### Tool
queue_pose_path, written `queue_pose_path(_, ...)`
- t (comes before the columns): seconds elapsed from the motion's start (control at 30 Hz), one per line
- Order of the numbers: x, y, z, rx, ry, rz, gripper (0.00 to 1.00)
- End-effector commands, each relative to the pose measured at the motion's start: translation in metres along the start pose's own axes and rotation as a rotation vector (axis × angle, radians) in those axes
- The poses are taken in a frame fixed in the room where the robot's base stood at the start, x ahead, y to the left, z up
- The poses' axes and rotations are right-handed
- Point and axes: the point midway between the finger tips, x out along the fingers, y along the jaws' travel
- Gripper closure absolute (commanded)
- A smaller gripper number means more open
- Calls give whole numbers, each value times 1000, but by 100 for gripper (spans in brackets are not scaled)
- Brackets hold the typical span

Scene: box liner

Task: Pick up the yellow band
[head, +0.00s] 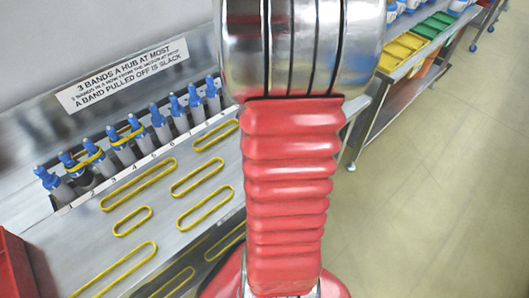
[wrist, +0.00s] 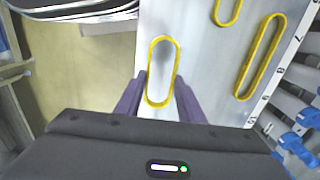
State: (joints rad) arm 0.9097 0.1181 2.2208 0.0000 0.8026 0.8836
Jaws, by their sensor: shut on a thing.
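In the wrist view my gripper (wrist: 160,100) has its two purple fingers on either side of a yellow band (wrist: 150,70), shut on its near part. The band is a long closed loop over the grey metal bench, with a faint shadow inside it. In the head view my arm hides the gripper, and I cannot tell the held band there. Other yellow bands lie flat on the bench, including a long one (head: 138,184), a short one (head: 132,221) and one nearer the front (head: 205,207). A band also lies beside the held one (wrist: 260,56) in the wrist view.
A row of grey hubs with blue tops (head: 160,122) stands along the bench's back, some with yellow bands around them. A sign (head: 122,74) hangs behind. A red bin (head: 15,265) is at the lower left. A shelf holds yellow trays (head: 402,50) at the right.

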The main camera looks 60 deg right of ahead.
Motion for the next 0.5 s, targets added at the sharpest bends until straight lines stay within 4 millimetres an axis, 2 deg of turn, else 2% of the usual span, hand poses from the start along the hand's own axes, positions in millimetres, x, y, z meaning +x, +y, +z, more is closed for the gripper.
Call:
queue_pose_path(0.1, -17, -1, -1, 0, 2, -3, 86)
queue_pose_path(0.2, -25, 0, 0, 0, 1, -1, 86)
queue_pose_path(0.5, -28, 0, 0, 0, 0, 0, 86)
